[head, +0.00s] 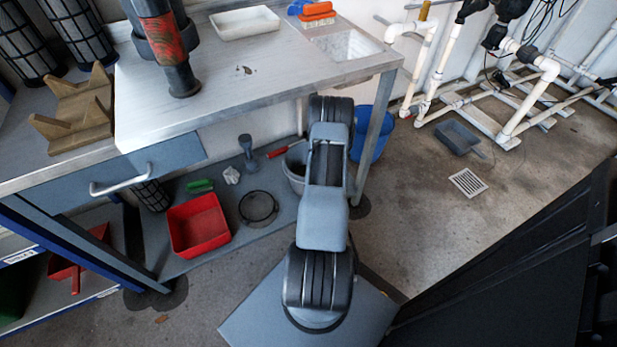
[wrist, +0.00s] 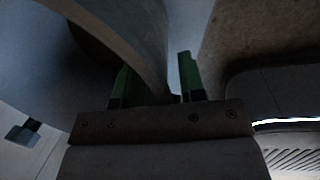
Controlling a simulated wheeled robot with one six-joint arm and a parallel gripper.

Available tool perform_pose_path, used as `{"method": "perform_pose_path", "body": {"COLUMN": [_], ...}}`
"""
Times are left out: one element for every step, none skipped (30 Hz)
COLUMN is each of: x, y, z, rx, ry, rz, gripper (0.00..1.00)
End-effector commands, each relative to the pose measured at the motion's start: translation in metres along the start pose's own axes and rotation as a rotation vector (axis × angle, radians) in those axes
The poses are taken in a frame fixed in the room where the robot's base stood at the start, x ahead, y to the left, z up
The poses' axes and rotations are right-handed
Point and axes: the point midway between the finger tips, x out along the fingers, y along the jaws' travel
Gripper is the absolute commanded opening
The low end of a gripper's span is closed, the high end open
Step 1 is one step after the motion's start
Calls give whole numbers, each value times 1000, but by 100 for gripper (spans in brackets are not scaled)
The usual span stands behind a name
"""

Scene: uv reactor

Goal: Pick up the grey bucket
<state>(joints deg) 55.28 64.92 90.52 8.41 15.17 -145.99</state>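The grey bucket (head: 294,168) stands on the low shelf under the workbench, partly hidden behind my arm in the head view. In the wrist view a curved grey wall of the bucket (wrist: 143,38) fills the upper middle and runs down between the two green fingers. My gripper (wrist: 157,72) is open around this wall, one finger on each side. A gap shows beside the right finger. In the head view my gripper is hidden behind my arm.
A blue bucket (head: 374,136) stands just right of my arm, by the bench leg (head: 376,128). The workbench top (head: 240,85) overhangs the shelf. A red bin (head: 198,226) and a round sieve (head: 258,207) are on the shelf to the left.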

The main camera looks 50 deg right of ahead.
Motion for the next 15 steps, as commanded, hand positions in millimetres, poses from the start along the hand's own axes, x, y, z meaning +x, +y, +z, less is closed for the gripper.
{"method": "perform_pose_path", "body": {"x": [3,4,4,4,4,4,4,4,4,4,4,4,4,4,4], "y": [0,0,0,0,0,0,0,0,0,0,0,0,0,0,0], "z": [0,0,0,0,0,0,0,0,0,0,0,0,0,0,0], "rx": [0,0,0,0,0,0,0,0,0,0,0,0,0,0,0], "ry": [-1,-1,-1,-1,-1,-1,-1,-1,-1,-1,-1,-1,-1,-1,-1], "rz": [1,1,1,1,1,1,1,1,1,1,1,1,1,1,1], "gripper": [37,37,37,37,37,37,37,37,37,35,32,28,26,23,19]}}
